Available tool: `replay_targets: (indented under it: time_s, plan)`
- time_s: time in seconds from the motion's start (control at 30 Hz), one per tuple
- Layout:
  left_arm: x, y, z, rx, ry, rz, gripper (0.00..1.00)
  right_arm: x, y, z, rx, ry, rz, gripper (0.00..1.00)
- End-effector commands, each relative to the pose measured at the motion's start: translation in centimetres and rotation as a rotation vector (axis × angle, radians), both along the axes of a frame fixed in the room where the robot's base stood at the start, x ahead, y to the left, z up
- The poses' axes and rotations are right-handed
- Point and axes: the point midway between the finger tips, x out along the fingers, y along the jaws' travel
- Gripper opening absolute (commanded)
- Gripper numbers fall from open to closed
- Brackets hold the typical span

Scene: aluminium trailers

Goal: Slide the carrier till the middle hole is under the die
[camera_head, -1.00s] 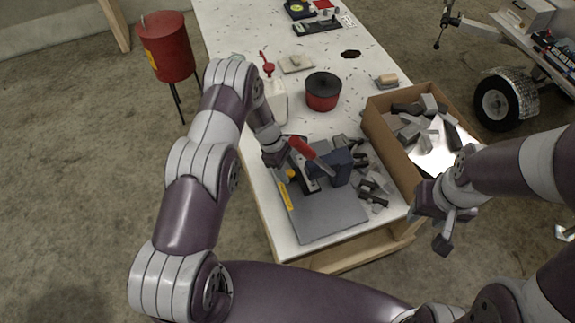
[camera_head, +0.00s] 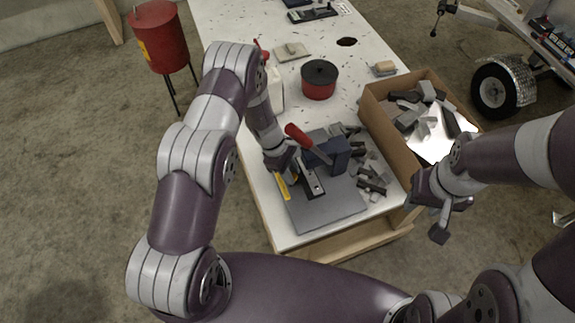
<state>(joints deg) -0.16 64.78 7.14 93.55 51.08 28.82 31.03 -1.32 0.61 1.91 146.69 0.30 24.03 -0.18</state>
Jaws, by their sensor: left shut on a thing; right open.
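A dark blue press (camera_head: 338,153) with a red lever handle (camera_head: 305,140) stands on a grey plate (camera_head: 328,208). A dark, narrow carrier (camera_head: 314,184) lies beside the press and sticks out towards the plate's front. A light spot shows on it, but I cannot make out its separate holes. My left gripper (camera_head: 290,163) is shut at the carrier's far end, its fingertips partly hidden by the hand. The die is hidden under the press, so which hole is beneath it cannot be told. My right gripper (camera_head: 441,214) is open and empty, off the table's right front corner.
A yellow strip (camera_head: 281,186) lies at the plate's left edge. Dark and grey offcuts (camera_head: 374,178) lie right of the press, before a cardboard box (camera_head: 391,135) of scraps. A white bottle (camera_head: 274,92) and a red pot (camera_head: 319,80) stand behind.

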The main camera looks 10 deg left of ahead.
Motion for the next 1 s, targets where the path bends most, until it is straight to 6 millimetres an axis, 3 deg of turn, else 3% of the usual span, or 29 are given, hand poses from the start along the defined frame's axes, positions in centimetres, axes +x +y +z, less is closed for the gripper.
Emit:
replay_targets:
  time_s: [0.17, 0.2, 0.23, 0.27, 0.67, 1.0]
  plan:
    - [0.2, 0.0, 0.3, -0.002, -0.004, 0.000, 0.00, 0.0, 0.0, 0.1, 0.000, 0.000, 0.000, 0.43]
    - [0.2, 0.0, 0.3, -0.002, -0.004, 0.000, 0.42, 0.0, 0.0, 0.1, 0.000, 0.000, 0.000, 0.43]
    - [0.2, 0.0, 0.3, -0.002, -0.004, 0.000, 0.52, 0.0, 0.0, 0.1, 0.000, 0.000, 0.000, 0.43]
    - [0.2, 0.0, 0.3, -0.002, -0.004, 0.000, 0.55, 0.0, 0.0, 0.1, 0.000, 0.000, 0.000, 0.43]
    - [0.3, 0.4, 1.0, -0.002, -0.005, 0.000, 0.55, 0.0, 0.0, -0.3, 0.000, 0.000, 0.000, 0.43]
    - [0.9, 3.3, 8.0, -0.001, -0.010, 0.001, 0.55, 0.0, 0.0, -2.3, 0.000, 0.000, 0.000, 0.43]
